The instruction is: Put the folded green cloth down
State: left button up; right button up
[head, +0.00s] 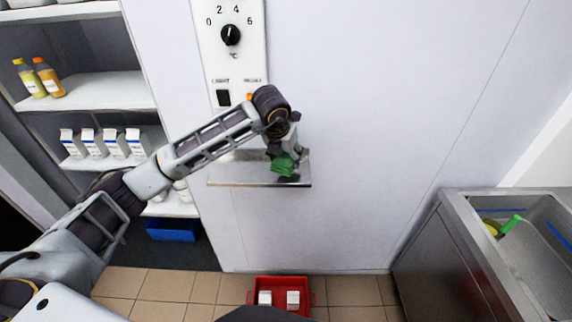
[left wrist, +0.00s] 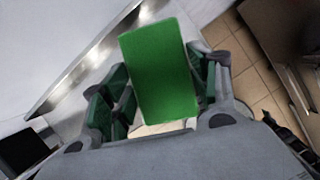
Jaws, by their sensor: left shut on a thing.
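The folded green cloth (head: 284,164) is a small flat green block in my left gripper (head: 287,158), in the middle of the head view. In the left wrist view the cloth (left wrist: 160,72) fills the space between the two fingers of the gripper (left wrist: 160,95), which is shut on it. In the head view the cloth shows in front of or over a narrow metal shelf (head: 235,175) on the white wall. I cannot tell whether the cloth touches the shelf. My right gripper is not in view.
A control panel with a dial (head: 231,35) is above the shelf. Shelving with bottles (head: 48,77) and white cartons (head: 115,143) stands left. A red crate (head: 280,283) with white boxes is on the floor. A metal sink (head: 480,207) is at right. The wall right of the shelf is bare.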

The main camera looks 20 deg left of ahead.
aim_at(285, 160)
pick_arm(q)
jog(key=shift+f+p, duration=0.4)
jog(key=shift+f, duration=1.5)
jog(key=shift+f, duration=0.15)
jog(key=o, duration=1.1)
